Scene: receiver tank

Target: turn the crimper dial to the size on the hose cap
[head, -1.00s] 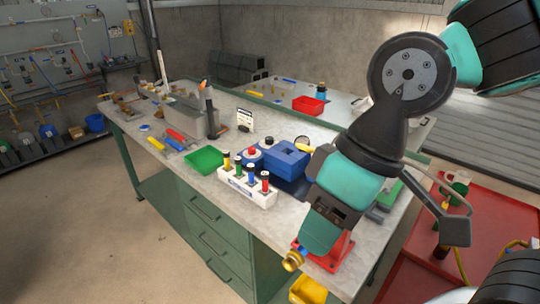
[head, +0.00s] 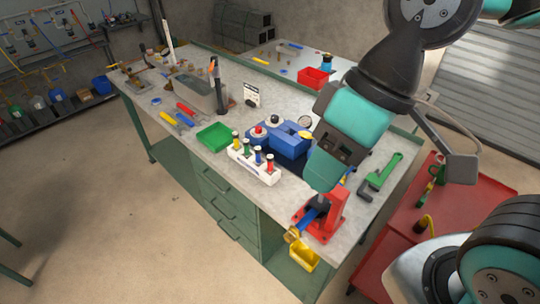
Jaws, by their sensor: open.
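A blue machine (head: 289,145), which looks like the crimper, sits on a dark mat on the bench. A red-topped round part (head: 259,131) is at its left and a dark knob (head: 274,118) behind; I cannot tell which is the dial, and no markings are readable. A brass-ended blue piece (head: 296,233), perhaps the hose and cap, is at the red vise (head: 328,222); its size is not legible. My gripper (head: 322,172) hangs in front of the machine's right side, above the vise in the picture. Its jaws are open, but the fingertips are not clearly visible.
A white rack (head: 254,166) with several coloured pegs stands before the machine. A green tray (head: 214,137) is left of it, and a white card (head: 251,95) stands behind. A green tool (head: 381,175) lies right. A yellow bin (head: 304,256) hangs below the vise.

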